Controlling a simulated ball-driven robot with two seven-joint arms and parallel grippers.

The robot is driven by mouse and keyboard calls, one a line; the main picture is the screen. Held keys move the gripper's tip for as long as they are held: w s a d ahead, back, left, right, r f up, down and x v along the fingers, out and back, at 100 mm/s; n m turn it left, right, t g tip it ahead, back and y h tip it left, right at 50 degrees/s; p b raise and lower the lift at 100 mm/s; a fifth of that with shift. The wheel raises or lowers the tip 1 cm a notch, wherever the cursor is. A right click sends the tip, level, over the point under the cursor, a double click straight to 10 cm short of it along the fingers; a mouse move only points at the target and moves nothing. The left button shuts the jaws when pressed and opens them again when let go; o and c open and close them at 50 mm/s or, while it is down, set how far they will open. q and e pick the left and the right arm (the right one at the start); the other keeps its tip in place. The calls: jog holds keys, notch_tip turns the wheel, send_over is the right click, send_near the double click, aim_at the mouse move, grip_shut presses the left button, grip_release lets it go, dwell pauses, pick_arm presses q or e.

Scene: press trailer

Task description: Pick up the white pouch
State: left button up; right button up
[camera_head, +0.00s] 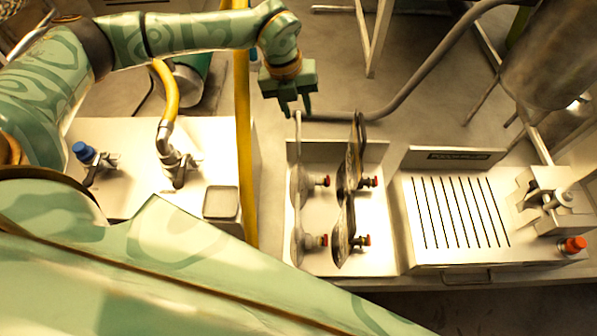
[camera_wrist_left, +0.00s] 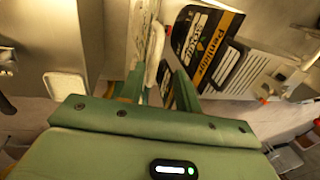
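White pouches (camera_head: 300,183) stand edge-on along the left side of a steel rack (camera_head: 317,262) in the head view. From above I cannot tell clearly where one ends and the other starts. My left gripper (camera_head: 296,112) is above the rear end of this row, fingers down, open and empty. In the left wrist view, the pale edge of a white pouch (camera_wrist_left: 154,52) lies beyond and between the two spread fingertips (camera_wrist_left: 158,76), with no grip on it visible. My right gripper is not in view.
Red-capped spouts (camera_head: 326,181) stick out between the rows. A slotted steel tray (camera_head: 485,255) is at right; a yellow pipe (camera_head: 244,150) rises at left.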

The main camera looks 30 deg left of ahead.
aim_at(298, 124)
pick_arm(q)
jog(key=f, duration=0.5)
jog(key=shift+s+d+f, duration=0.15)
jog(key=shift+d+f, duration=0.2)
jog(key=shift+f, duration=0.05)
grip_shut()
